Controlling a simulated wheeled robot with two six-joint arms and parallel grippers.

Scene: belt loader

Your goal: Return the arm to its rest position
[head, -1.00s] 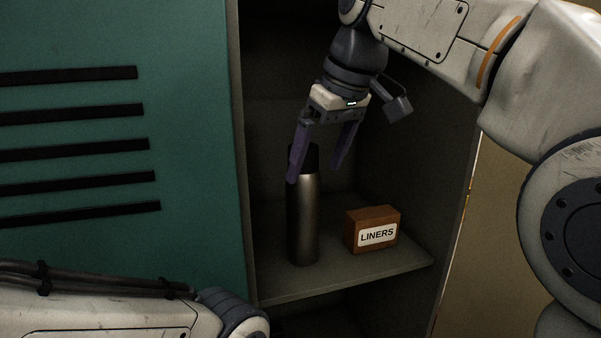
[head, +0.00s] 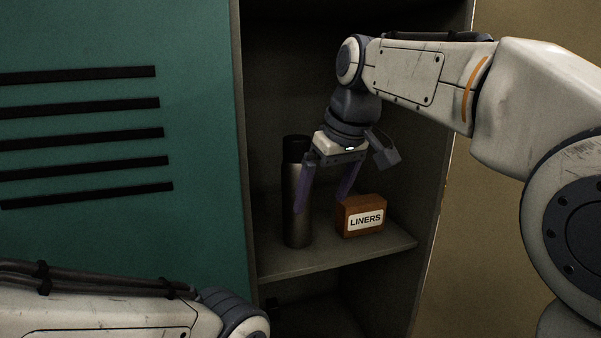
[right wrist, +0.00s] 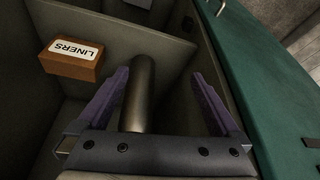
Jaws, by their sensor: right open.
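My right gripper (head: 322,203) hangs fingers down in the open locker, with its two purple fingers spread and nothing gripped. A dark metal bottle with a black cap (head: 296,228) stands upright on the locker shelf. The left finger overlaps its right side in the head view. In the right wrist view the bottle (right wrist: 140,88) shows between the open fingers (right wrist: 160,76), nearer the left one; I cannot tell whether it touches. My left arm's links show at the lower left, and its gripper is out of view.
A brown box labelled LINERS (head: 366,217) sits on the shelf (head: 350,254) right of the bottle; it also shows in the right wrist view (right wrist: 72,62). The green locker door (head: 205,240) stands at the left. The locker's side wall (head: 425,190) is close on the right.

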